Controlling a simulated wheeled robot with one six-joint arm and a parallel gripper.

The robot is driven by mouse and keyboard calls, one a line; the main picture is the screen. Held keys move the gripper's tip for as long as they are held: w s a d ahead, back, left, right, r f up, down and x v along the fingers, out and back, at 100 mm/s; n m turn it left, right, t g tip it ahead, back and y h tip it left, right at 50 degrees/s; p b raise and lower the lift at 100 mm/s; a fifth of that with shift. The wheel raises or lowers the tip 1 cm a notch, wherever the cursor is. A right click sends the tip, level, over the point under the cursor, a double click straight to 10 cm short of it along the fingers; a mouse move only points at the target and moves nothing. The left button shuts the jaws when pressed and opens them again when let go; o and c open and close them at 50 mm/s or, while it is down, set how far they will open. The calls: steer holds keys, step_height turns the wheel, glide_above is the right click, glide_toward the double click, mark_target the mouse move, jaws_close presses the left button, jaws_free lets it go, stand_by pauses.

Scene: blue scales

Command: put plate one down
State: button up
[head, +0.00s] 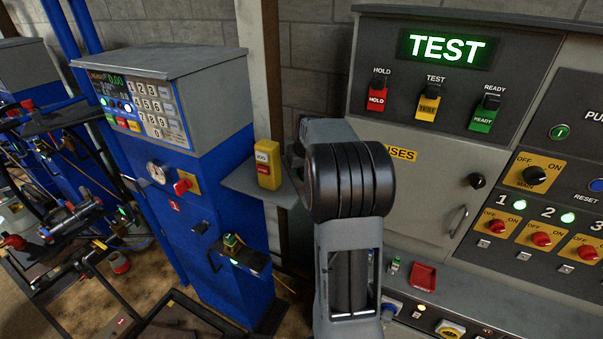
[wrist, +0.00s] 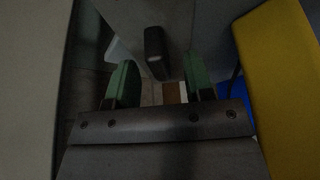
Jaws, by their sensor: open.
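My gripper (wrist: 158,78) shows in the wrist view with its two green-tipped fingers spread apart, and I see nothing held between them. A small dark rounded piece (wrist: 156,52) on a grey surface lies just beyond the gap; I cannot tell whether it is part of a plate or whether a finger touches it. I cannot make out plate one for certain in either view. In the head view my arm stands in front of the grey panel and hides the gripper.
A yellow button box (head: 268,165) stands on a grey shelf left of my arm; a yellow surface (wrist: 285,75) fills the wrist view's right. The blue scale cabinet (head: 200,200) is left, and the grey control panel (head: 420,170) with a lit TEST display (head: 447,48) is right.

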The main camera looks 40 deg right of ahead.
steer(key=shift+w+f, duration=0.1)
steer(key=shift+f, duration=0.15)
steer(key=shift+c, duration=0.2)
jaws_close()
